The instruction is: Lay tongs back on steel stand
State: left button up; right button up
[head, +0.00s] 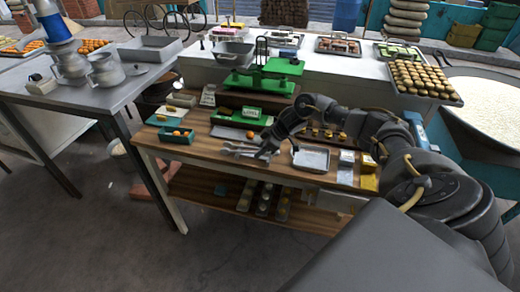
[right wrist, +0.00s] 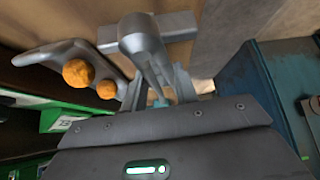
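Silver tongs (head: 242,149) show near the front middle of the wooden table, with their prongs pointing left. My right gripper (head: 266,154) is at their right end. In the right wrist view a grey metal piece with a rounded end, seemingly the tongs (right wrist: 146,48), runs between the two fingers of my right gripper (right wrist: 158,88). The fingers stand apart on either side of it; whether they touch it is unclear. A flat grey bar (right wrist: 178,26) crosses behind it and may be the steel stand, which I cannot make out in the head view. My left gripper is out of view.
A teal box with orange balls (head: 177,136) stands left of the tongs. A steel tray (head: 311,159) lies right of my gripper. Green scales (head: 262,80) stand behind. Small boxes (head: 346,172) fill the right end. Bare wood (head: 205,160) shows at the front left.

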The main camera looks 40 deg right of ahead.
jog(key=shift+d, duration=0.1)
jog(key=o, duration=0.6)
jog(key=shift+o, duration=0.6)
jog(key=shift+s, duration=0.1)
jog(key=o, duration=0.5)
jog(key=shift+o, duration=0.2)
notch_tip(320, 180, up, 8)
jog(key=p, duration=0.6)
